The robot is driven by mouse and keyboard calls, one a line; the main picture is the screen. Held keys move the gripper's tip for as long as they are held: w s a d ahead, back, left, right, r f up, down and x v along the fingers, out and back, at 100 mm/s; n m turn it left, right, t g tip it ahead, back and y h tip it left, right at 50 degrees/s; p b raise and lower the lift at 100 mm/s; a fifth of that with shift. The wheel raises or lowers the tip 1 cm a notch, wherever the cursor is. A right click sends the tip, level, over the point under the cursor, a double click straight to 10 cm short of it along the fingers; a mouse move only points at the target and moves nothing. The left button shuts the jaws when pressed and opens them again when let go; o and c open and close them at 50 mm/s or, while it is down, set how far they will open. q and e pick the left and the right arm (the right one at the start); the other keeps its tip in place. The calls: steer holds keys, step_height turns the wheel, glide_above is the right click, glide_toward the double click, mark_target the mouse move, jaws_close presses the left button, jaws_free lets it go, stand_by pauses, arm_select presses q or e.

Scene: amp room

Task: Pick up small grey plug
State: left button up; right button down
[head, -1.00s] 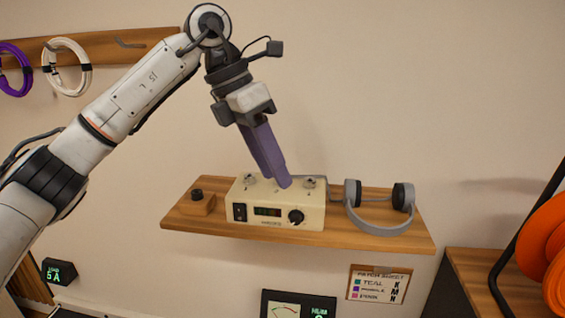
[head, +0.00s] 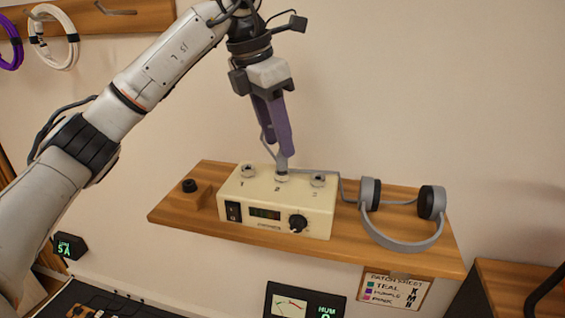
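The small grey plug (head: 282,164) stands upright at the middle socket, marked 2, on top of the cream amp box (head: 278,202). Its lower end is at the socket; I cannot tell whether it is seated. A thin grey cable loops beside my fingers and runs right to the grey headphones (head: 404,240). My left gripper (head: 277,148) points down from above, its purple fingertips at the plug's upper part. The fingers hide that part, so I cannot tell whether they are shut on it. My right gripper is not in view.
The amp stands on a wooden shelf (head: 395,254), between a wooden block with a black knob (head: 189,192) and the headphones. Sockets 1 (head: 248,171) and 3 (head: 318,180) flank the middle one. A label card (head: 395,289) hangs below. The wall above the shelf's right is clear.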

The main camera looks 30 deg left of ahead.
mark_target(282, 164)
arm_select(q)
steer(key=shift+x, duration=1.8)
steer(key=shift+d, duration=0.15)
jaws_close()
